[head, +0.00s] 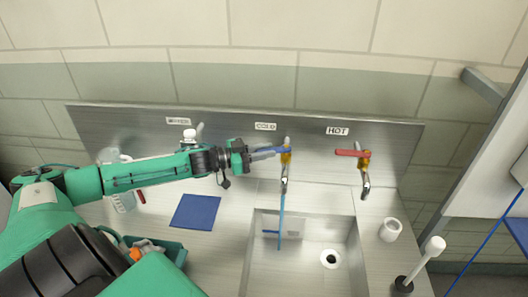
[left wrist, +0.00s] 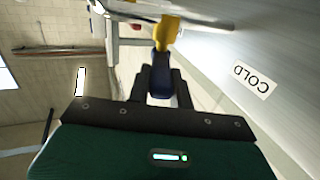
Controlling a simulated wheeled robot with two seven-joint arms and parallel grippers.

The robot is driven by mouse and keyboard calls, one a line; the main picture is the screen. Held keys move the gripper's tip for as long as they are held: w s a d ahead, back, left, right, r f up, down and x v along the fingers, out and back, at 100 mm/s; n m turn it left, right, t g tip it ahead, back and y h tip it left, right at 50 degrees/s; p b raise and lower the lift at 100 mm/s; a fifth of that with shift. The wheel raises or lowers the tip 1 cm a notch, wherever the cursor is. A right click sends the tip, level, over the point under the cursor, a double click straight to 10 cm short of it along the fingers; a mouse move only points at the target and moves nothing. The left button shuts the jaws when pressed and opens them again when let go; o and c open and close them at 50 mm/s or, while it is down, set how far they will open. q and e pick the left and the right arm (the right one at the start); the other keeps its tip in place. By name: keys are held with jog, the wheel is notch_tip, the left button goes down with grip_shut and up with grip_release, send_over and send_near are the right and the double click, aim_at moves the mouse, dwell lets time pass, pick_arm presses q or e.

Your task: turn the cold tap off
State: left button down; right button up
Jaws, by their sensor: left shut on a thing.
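The cold tap (head: 286,157) is on the steel back panel under the COLD label (head: 265,127). It has a yellow body and a blue lever that points left. A blue stream of water (head: 281,215) runs from its spout into the sink (head: 318,207). My left gripper (head: 255,153) comes from the left and is shut on the blue lever. In the left wrist view the blue lever (left wrist: 160,76) sits between the dark fingers, with the yellow tap body (left wrist: 166,32) beyond. The fingers hide part of the lever. My right gripper is not in view.
The hot tap (head: 364,168), with a red lever (head: 349,153), is to the right. A blue mat (head: 195,212) lies on the counter left of the sink. A white cup (head: 390,230) and a brush (head: 420,263) stand to the right of the sink.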

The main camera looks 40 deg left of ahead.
pick_arm(q)
jog(key=c, duration=1.2)
grip_release()
jog(key=shift+f, duration=0.1)
jog(key=shift+c, duration=0.2)
jog(key=shift+s, duration=0.1)
jog(key=shift+b+v, duration=0.4)
jog(key=shift+v, duration=0.75)
jog(key=shift+p+v, duration=0.3)
jog(key=shift+v, duration=2.15)
jog(key=shift+a, duration=0.1)
jog(key=shift+c, duration=0.2)
